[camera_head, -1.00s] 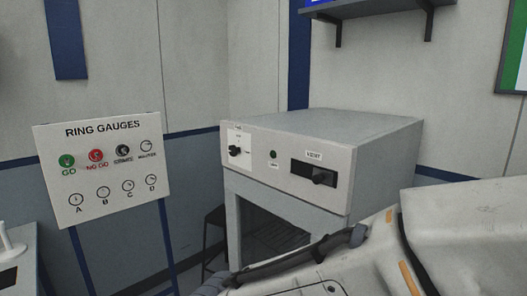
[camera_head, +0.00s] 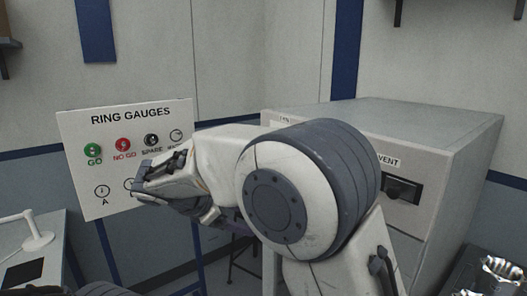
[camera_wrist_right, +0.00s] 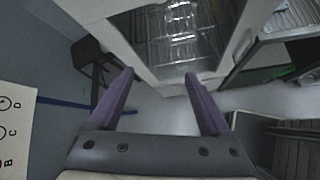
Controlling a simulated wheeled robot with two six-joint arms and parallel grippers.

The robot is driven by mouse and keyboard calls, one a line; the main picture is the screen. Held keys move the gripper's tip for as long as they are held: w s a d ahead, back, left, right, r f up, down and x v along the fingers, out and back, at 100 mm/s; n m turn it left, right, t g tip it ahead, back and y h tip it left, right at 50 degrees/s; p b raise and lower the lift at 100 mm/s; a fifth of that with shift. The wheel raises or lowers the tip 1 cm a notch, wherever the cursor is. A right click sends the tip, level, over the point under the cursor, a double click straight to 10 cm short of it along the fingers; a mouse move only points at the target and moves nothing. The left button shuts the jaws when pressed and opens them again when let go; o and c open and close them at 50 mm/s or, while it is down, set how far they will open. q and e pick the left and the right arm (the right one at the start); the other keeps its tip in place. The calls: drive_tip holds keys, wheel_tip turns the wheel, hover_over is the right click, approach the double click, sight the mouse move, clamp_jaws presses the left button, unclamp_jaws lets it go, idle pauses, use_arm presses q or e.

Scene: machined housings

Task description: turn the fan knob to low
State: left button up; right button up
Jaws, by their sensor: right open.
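The grey box unit (camera_head: 400,123) stands on a stand at the right of the head view. My right arm crosses in front of its left part and hides the fan knob; only a bit of a label strip (camera_head: 287,121) shows above the arm. The vent slider (camera_head: 402,189), a black handle in a dark slot, shows right of the arm. My right gripper is open and empty in the right wrist view (camera_wrist_right: 160,76), its two purple fingers apart. It faces down toward the stand's lower part and the floor, touching nothing visible. My left gripper is not in view.
A white ring gauges board (camera_head: 90,160) stands at left, partly behind my right wrist; its edge also shows in the right wrist view (camera_wrist_right: 14,130). A dark stool (camera_wrist_right: 95,65) is beside the stand. A metal tray with shiny parts (camera_head: 500,270) is at lower right.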

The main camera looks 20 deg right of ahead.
drive_tip(key=w+d+r+n+t+h, duration=0.2)
drive_tip(key=w+d+r+n+h, duration=0.15)
drive_tip(key=w+r+h, duration=0.75)
drive_tip(key=w+d+y+p, duration=0.2)
drive_tip(key=w+d, duration=0.3)
drive_tip(key=d, duration=0.5)
drive_tip(key=shift+w+d+f+y+p, duration=0.15)
drive_tip(key=shift+f+y+p, duration=0.2)
drive_tip(key=shift+f+y, duration=0.1)
